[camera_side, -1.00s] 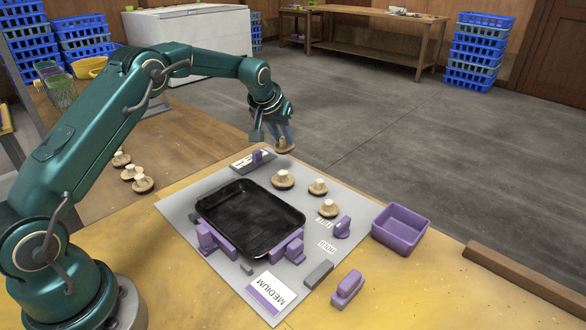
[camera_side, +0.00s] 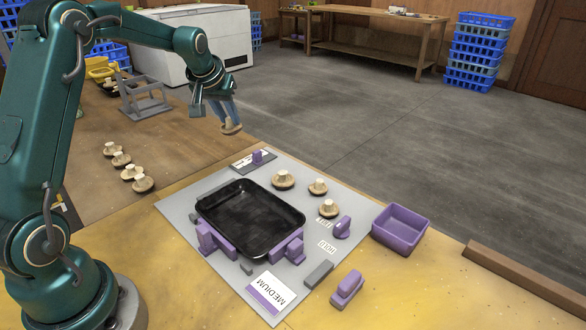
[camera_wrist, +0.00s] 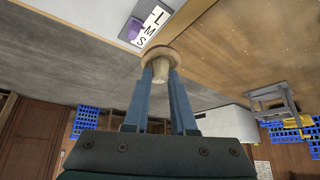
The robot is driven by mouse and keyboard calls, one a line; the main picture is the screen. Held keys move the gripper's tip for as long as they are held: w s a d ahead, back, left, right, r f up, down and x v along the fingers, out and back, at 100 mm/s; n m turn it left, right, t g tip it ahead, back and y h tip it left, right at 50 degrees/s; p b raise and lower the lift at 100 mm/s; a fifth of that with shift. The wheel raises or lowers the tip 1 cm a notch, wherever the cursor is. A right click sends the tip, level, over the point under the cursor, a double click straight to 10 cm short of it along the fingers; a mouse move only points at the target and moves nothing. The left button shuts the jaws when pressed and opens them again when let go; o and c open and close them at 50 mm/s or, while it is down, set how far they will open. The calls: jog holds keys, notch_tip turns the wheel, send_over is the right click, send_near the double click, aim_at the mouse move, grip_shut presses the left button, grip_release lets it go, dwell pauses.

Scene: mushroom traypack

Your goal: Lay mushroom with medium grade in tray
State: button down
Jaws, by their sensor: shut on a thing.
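My gripper (camera_side: 226,117) is shut on a mushroom (camera_side: 231,128), raised above the far left side of the work mat, beyond the size gauge. In the wrist view the fingers (camera_wrist: 161,85) grip the mushroom's stem, with its tan cap (camera_wrist: 161,54) at the far end. The black tray (camera_side: 250,246) sits on the grey mat and looks empty. A card (camera_side: 271,291) reading MEDIUM lies in front of it. Three mushrooms stand stem-up on the mat behind and right of the tray: one (camera_side: 283,180), a second (camera_side: 317,187) and a third (camera_side: 329,208).
Several mushrooms (camera_side: 132,173) stand in a row on the brown surface at left. A gauge marked L, M, S (camera_wrist: 151,26) lies at the mat's far edge. Purple blocks (camera_side: 217,243) flank the tray. A purple bin (camera_side: 400,230) stands right. A grey stand (camera_side: 146,106) is at far left.

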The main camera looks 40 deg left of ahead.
jog(key=s+d+n+g+y, duration=0.35)
jog(key=s+d+n, duration=0.45)
jog(key=s, duration=0.5)
jog(key=m, duration=0.2)
send_over(271, 232)
jog(key=shift+h, duration=0.25)
notch_tip(271, 232, down, 6)
jog(key=shift+r, duration=0.25)
jog(key=shift+f, duration=1.95)
jog(key=shift+f, duration=0.1)
jog(key=c, duration=0.7)
grip_release()
jog(key=shift+c, duration=0.2)
